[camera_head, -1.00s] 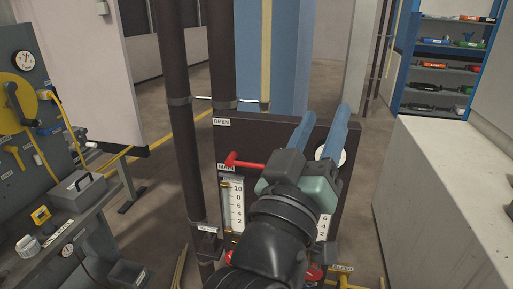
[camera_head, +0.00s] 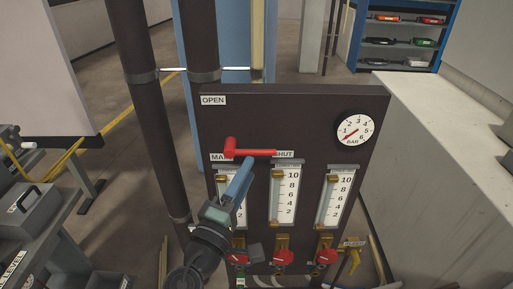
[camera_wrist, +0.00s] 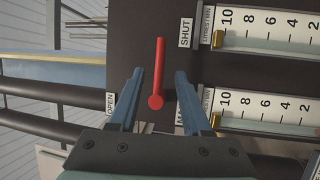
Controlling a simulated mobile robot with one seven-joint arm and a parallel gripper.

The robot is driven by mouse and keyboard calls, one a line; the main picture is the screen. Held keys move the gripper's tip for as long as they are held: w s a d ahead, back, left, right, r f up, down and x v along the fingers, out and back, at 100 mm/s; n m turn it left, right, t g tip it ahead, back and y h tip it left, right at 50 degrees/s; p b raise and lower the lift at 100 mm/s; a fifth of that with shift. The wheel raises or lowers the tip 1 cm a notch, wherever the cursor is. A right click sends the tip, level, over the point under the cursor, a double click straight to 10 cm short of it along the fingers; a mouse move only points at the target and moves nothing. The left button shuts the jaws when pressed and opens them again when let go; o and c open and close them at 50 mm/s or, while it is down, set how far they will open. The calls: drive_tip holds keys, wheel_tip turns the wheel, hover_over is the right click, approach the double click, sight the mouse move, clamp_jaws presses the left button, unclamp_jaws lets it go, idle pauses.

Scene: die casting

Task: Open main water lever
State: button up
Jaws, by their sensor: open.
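The red main water lever (camera_head: 252,152) is on the upper left of a dark panel (camera_head: 280,110). Its round hub is at the left and its handle points right to the SHUT label (camera_head: 285,154). The OPEN label (camera_head: 213,100) is above the hub. My gripper (camera_head: 248,162) is at the lever, its blue fingers overlapping each other in the head view. In the wrist view my gripper (camera_wrist: 160,74) is open, with one finger on each side of the red lever (camera_wrist: 159,70). The hub sits between the fingers, with visible gaps. The MAIN label is partly hidden.
Several flow gauges (camera_head: 285,195) and red knobs (camera_head: 284,258) sit below the lever. A round pressure gauge (camera_head: 356,131) is at upper right. Dark vertical pipes (camera_head: 146,110) stand left of the panel. A white block (camera_head: 440,150) stands to the right.

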sight(258, 152)
drive_tip(key=x, duration=0.7)
drive_tip(key=shift+p, duration=0.3)
drive_tip(key=shift+a, duration=0.1)
clamp_jaws()
idle(0.9)
